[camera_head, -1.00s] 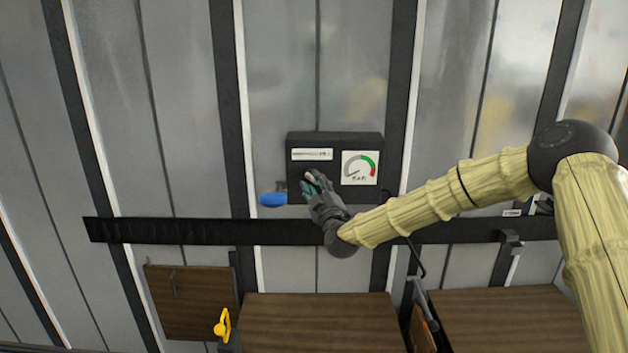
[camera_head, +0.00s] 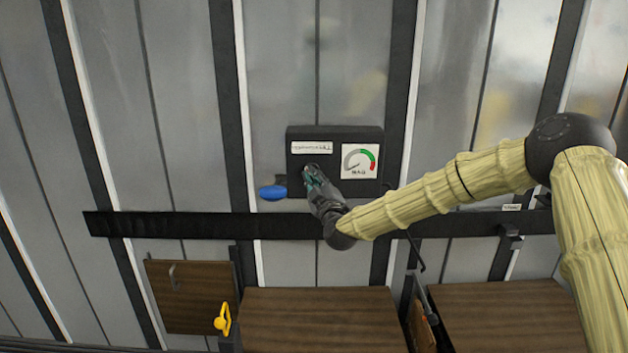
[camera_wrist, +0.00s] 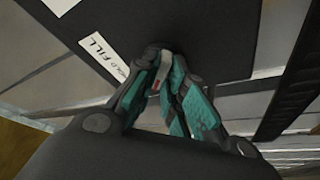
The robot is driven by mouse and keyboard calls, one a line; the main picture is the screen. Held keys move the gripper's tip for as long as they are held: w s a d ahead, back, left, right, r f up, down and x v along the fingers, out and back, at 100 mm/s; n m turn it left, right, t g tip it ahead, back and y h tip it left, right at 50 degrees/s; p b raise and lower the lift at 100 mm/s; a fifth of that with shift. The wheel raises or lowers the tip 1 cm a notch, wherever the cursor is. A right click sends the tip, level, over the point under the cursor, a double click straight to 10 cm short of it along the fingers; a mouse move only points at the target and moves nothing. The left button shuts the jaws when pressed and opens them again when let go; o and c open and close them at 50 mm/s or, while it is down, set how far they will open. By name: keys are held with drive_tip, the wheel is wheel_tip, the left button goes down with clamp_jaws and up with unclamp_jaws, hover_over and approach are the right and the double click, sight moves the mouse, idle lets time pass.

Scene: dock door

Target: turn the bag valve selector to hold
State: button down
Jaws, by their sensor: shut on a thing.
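The black valve box (camera_head: 335,134) is mounted on the corrugated metal wall. It has a white label strip at upper left and a white gauge (camera_head: 359,161) with a green and red arc at right. My gripper (camera_head: 308,174) is at the box's lower left front. In the wrist view, my teal-padded fingers (camera_wrist: 168,72) are shut on a small pale selector (camera_wrist: 163,67) with a red mark. The fingers hide much of it, and its setting cannot be read. A white label (camera_wrist: 102,53) beside it reads "FILL" and, partly hidden, "HOLD".
A blue oval object (camera_head: 272,192) sticks out at the box's lower left. A black horizontal rail (camera_head: 170,225) crosses the wall below. Brown panels (camera_head: 320,315) and a yellow handle (camera_head: 222,320) are lower down. The wall above the box is clear.

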drive_tip(key=shift+f+m+t+b, duration=0.3)
drive_tip(key=shift+m+b, duration=0.6)
drive_tip(key=shift+b, duration=1.55)
drive_tip(key=m+h+b, duration=0.2)
drive_tip(key=m+b, duration=0.2)
drive_tip(key=m+t+h+b, duration=0.1)
drive_tip(key=m+h+b, duration=0.1)
drive_tip(key=m+b, duration=0.1)
drive_tip(key=m+t+h+b, duration=0.1)
drive_tip(key=m+h+b, duration=0.1)
drive_tip(key=m+b, duration=0.2)
drive_tip(key=shift+a+r+m+b, duration=0.25)
drive_tip(key=shift+r+m+b, duration=0.1)
drive_tip(key=shift+b, duration=0.6)
drive_tip(key=shift+r, duration=0.1)
drive_tip(key=c, duration=1.5)
unclamp_jaws()
